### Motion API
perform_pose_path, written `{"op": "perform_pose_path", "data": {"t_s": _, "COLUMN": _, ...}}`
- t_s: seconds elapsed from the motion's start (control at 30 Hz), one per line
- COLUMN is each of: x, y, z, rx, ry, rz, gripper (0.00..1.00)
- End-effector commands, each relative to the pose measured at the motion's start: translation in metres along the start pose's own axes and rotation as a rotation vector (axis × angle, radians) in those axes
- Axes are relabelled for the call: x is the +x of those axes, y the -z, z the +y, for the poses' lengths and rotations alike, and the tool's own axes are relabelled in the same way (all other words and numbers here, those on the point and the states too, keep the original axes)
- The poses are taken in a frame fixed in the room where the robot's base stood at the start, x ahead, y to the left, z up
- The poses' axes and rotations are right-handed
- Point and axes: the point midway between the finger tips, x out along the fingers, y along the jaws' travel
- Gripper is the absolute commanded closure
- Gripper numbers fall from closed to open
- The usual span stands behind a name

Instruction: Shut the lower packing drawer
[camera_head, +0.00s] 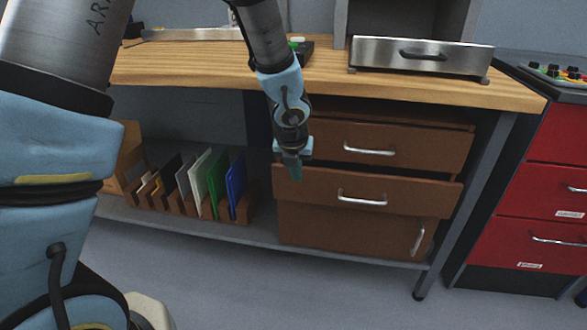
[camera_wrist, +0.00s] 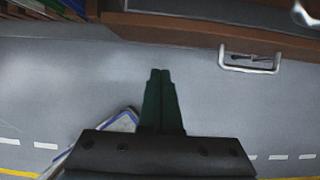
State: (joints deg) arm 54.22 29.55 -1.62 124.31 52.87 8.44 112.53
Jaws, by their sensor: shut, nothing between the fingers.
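The brown drawer unit sits under the bench. Its lower drawer (camera_head: 315,190) has a silver bar handle (camera_head: 362,198) and stands out from the unit, part open. In the wrist view, the brown drawer edge (camera_wrist: 190,28) crosses the top, with a silver handle (camera_wrist: 250,68) sticking out at the upper right. My gripper (camera_head: 293,176) is shut and empty, pointing down at the left end of the drawer front. In the wrist view, its fingertips (camera_wrist: 160,72) are together over the floor, left of the handle. I cannot tell whether they touch the drawer.
The upper drawer (camera_head: 420,142) is just above; it also looks slightly out. A cupboard door (camera_head: 340,232) is below. Coloured boards (camera_head: 218,180) stand in a rack at left. A red cabinet (camera_head: 545,195) is at right.

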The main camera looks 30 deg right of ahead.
Motion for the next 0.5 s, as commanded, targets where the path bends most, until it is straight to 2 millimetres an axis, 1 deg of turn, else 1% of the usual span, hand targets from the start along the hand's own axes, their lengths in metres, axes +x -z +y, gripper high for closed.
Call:
{"op": "perform_pose_path", "data": {"t_s": 0.03, "x": 0.015, "y": 0.002, "z": -0.001, "rx": 0.001, "ry": -0.001, "rz": 0.002, "gripper": 1.0}}
{"op": "perform_pose_path", "data": {"t_s": 0.1, "x": 0.025, "y": 0.0, "z": 0.0, "rx": 0.0, "ry": -0.001, "rz": 0.001, "gripper": 1.0}}
{"op": "perform_pose_path", "data": {"t_s": 0.13, "x": 0.021, "y": -0.01, "z": 0.001, "rx": -0.004, "ry": -0.001, "rz": -0.001, "gripper": 1.0}}
{"op": "perform_pose_path", "data": {"t_s": 0.23, "x": 0.026, "y": -0.023, "z": 0.001, "rx": -0.004, "ry": 0.0, "rz": 0.0, "gripper": 1.0}}
{"op": "perform_pose_path", "data": {"t_s": 0.37, "x": 0.031, "y": -0.034, "z": 0.001, "rx": -0.002, "ry": -0.001, "rz": -0.001, "gripper": 1.0}}
{"op": "perform_pose_path", "data": {"t_s": 0.5, "x": 0.033, "y": -0.037, "z": 0.0, "rx": -0.001, "ry": 0.0, "rz": 0.0, "gripper": 1.0}}
